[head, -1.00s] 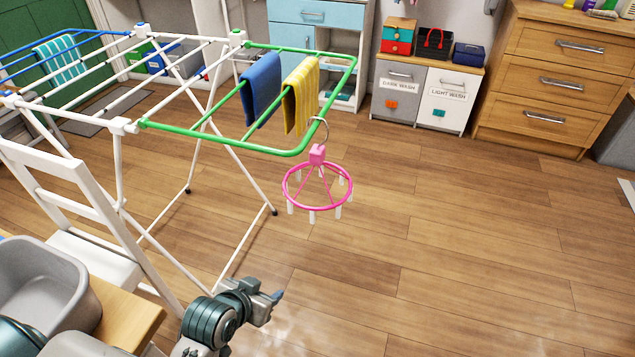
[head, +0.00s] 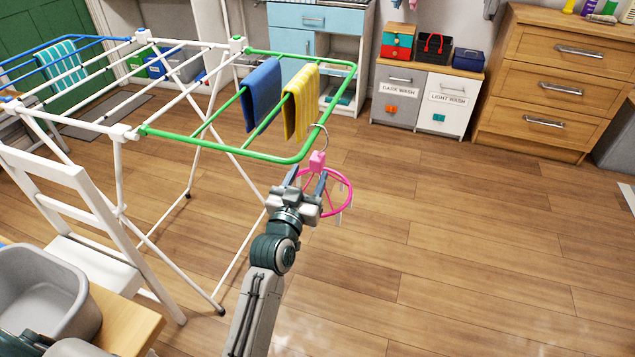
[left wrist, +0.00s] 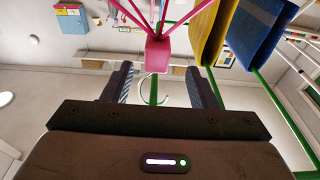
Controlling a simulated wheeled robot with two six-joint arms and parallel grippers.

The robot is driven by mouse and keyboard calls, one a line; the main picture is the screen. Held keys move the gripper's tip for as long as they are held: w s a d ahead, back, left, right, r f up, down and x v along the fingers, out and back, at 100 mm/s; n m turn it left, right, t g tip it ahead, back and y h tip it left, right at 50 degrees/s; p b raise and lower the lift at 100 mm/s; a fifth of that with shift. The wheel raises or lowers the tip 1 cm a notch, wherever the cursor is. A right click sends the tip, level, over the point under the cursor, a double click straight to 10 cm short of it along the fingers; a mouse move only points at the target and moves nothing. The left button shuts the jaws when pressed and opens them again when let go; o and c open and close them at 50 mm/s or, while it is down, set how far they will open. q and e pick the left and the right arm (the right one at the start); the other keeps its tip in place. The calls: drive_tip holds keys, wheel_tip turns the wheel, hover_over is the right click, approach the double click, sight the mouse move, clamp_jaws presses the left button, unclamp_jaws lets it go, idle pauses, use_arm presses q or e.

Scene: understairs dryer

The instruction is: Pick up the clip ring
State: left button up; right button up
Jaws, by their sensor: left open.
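The pink clip ring (head: 342,210) hangs by its hook from the front right corner of the drying rack's green rail (head: 230,150). White clips hang below its hoop. My left gripper (head: 308,178) is open in front of the ring, its fingertips close to the pink hub block (head: 318,160). The gripper hides the left part of the hoop. In the left wrist view, which looks upside down, the hub block (left wrist: 158,54) appears between and just beyond the two open fingers (left wrist: 160,85). I cannot tell whether they touch it.
A blue cloth (head: 262,92) and a yellow striped cloth (head: 301,103) hang on the green rail near the ring. A white chair (head: 85,225) and a grey basin (head: 45,290) stand at left. The wooden floor right of the ring is clear.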

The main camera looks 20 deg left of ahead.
sight(315, 167)
use_arm(q)
drive_tip(key=w, duration=0.5)
drive_tip(key=shift+d+r+p, duration=0.25)
drive_tip(key=shift+d+p, duration=0.05)
drive_tip(key=shift+w, duration=0.45)
use_arm(e)
drive_tip(key=shift+x, duration=1.15)
use_arm(q)
clamp_jaws()
